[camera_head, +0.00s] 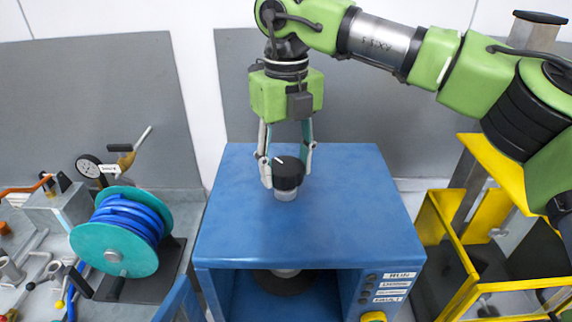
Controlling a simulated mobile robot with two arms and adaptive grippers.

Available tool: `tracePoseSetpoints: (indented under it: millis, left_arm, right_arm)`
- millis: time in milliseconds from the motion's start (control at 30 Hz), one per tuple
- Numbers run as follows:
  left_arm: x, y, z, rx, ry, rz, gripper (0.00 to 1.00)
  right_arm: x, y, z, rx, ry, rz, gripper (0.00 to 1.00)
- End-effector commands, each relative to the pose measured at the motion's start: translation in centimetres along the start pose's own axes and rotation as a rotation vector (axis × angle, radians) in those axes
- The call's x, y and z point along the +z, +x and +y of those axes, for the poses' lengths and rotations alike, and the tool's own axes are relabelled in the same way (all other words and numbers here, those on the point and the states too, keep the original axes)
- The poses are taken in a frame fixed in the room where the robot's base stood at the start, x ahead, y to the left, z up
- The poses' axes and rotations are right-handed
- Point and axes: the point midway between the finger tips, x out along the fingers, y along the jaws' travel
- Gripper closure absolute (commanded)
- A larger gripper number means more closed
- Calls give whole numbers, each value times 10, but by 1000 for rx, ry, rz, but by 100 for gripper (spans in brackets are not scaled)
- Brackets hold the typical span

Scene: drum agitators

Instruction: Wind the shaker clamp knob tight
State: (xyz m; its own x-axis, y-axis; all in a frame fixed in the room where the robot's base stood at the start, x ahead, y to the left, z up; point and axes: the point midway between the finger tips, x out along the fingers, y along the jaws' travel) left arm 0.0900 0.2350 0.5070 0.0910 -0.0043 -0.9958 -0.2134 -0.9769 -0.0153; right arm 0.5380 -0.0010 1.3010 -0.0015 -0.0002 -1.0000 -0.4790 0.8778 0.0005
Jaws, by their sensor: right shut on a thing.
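The clamp knob (289,172) is black and round, with a white mark on its top. It stands on a short pale collar in the middle of the blue top of the shaker (245,228). My right gripper (286,172) reaches down from above and is shut on the knob, with one finger on its left side and one on its right. Under the top, in the open front, a dark round part (283,282) shows partly. My left gripper is not in view.
A teal reel of blue hose (125,225) stands left of the shaker, with tools and fittings around it. A yellow guard frame (450,240) stands close on the right. Labelled indicators (398,287) are at the shaker's front right. The blue top around the knob is clear.

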Motion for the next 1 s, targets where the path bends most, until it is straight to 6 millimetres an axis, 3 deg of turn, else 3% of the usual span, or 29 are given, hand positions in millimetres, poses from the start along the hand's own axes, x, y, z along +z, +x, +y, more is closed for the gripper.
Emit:
tracePoseSetpoints:
  millis: [367, 400, 433, 467, 800, 1000]
  left_arm:
    - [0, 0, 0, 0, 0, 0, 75]
    - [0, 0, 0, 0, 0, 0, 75]
    - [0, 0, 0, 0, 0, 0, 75]
    - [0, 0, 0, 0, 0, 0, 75]
    - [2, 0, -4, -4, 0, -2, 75]
    - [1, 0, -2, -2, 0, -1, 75]
  right_arm:
    - [1, -2, 0, 0, -2, -5, 76]
    - [1, -2, 0, 0, -1, -5, 47]
    - [1, -2, 0, 0, -1, -5, 39]
    - [1, -2, 0, 0, -1, -4, 38]
    - [0, -2, 0, 0, -2, -2, 38]
    - [1, -26, 0, 0, 0, -6, 38]
